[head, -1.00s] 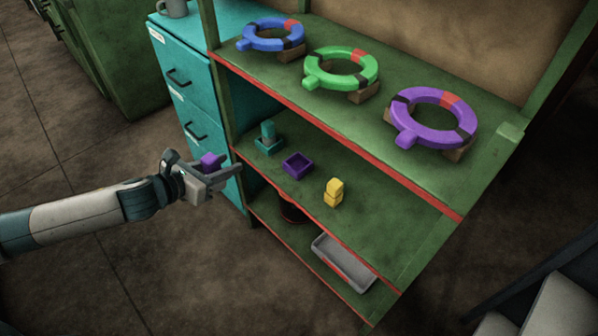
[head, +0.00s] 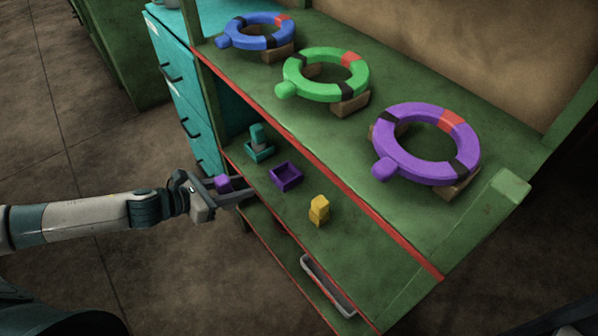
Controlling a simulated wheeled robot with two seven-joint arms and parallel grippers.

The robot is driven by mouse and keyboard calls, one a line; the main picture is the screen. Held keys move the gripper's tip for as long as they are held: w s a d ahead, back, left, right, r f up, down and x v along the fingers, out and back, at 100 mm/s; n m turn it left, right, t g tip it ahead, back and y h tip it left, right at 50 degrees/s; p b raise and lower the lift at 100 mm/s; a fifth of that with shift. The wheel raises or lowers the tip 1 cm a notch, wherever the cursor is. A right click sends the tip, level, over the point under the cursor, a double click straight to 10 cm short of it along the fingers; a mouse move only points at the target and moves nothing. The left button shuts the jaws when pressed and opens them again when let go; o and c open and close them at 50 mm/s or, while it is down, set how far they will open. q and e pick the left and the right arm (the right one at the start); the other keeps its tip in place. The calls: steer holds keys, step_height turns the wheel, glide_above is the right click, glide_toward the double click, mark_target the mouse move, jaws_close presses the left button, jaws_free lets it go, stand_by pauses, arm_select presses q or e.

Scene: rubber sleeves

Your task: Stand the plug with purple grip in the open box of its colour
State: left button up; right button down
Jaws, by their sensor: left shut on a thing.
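The plug with purple grip (head: 223,183) is in my left gripper (head: 228,187), which is shut on it just off the left front edge of the middle shelf. Only the purple part shows clearly; the rest is hidden by the fingers. The open purple box (head: 286,177) stands empty on the middle shelf, a short way right of the gripper and apart from it. My right gripper is not in view.
On the middle shelf, a teal box (head: 259,152) with a teal plug stands behind-left and a yellow block-like piece (head: 319,209) to the right. Purple (head: 427,172), green (head: 312,92) and blue (head: 262,42) rings rest on the upper shelf. A grey tray (head: 328,286) lies below.

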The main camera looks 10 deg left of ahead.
mark_target(286, 176)
arm_select(q)
steer(key=shift+w+d, duration=0.2)
steer(key=shift+w, duration=0.05)
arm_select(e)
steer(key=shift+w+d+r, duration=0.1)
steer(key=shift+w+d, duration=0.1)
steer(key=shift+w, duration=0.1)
